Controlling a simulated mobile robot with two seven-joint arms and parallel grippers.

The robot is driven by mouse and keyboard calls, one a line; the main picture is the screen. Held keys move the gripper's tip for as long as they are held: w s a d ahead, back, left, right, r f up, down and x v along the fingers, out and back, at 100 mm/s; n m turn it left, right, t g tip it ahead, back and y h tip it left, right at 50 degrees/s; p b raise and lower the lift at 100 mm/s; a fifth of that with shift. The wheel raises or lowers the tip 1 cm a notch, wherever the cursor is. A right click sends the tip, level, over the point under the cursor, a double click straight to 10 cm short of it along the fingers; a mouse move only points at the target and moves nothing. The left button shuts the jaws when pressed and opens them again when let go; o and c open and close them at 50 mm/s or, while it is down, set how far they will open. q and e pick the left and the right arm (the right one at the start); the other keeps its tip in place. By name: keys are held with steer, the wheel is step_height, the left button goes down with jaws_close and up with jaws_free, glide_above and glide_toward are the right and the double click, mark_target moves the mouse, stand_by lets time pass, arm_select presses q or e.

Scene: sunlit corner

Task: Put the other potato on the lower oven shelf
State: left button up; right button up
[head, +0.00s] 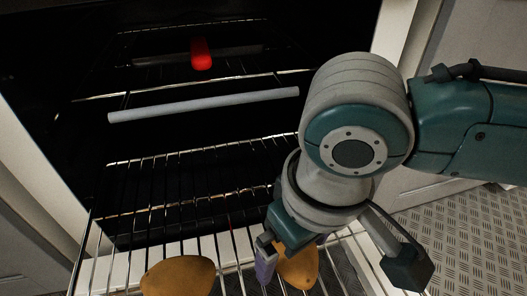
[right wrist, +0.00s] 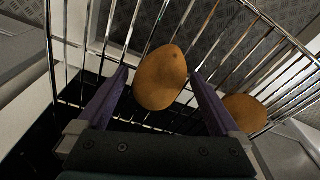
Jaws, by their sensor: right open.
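Two brown potatoes lie on a pulled-out wire oven shelf (head: 232,258), low in the head view. One potato (head: 298,268) is at my right gripper (head: 291,258), partly hidden by it. The other potato (head: 178,276) lies to its left. In the right wrist view, my right gripper (right wrist: 160,82) is open, with one purple finger on each side of the nearer potato (right wrist: 161,76). Whether the fingers touch it I cannot tell. The second potato (right wrist: 245,114) lies outside the right-hand finger. My left gripper is not in view.
The dark oven interior holds more wire racks (head: 200,150) above. A red object (head: 201,54) sits on an upper rack, and a pale grey bar (head: 205,104) crosses the opening. White cabinet panels flank the oven. Patterned floor (head: 460,235) shows at right.

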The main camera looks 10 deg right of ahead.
mark_target(305, 255)
steer(key=shift+r, duration=0.15)
step_height(305, 255, up, 12)
steer(key=s+p, duration=0.1)
steer(key=p, duration=0.8)
steer(key=s+a+r+y, duration=0.1)
steer(key=s+a+y, duration=0.2)
steer(key=s+a, duration=0.15)
steer(key=s+d+m+t+h, duration=0.1)
steer(key=s+d, duration=0.2)
steer(key=d, duration=0.4)
steer(key=s+d+m+t+h, duration=0.1)
steer(key=s+d+h, duration=0.1)
steer(key=d, duration=0.5)
steer(key=shift+s, duration=0.8)
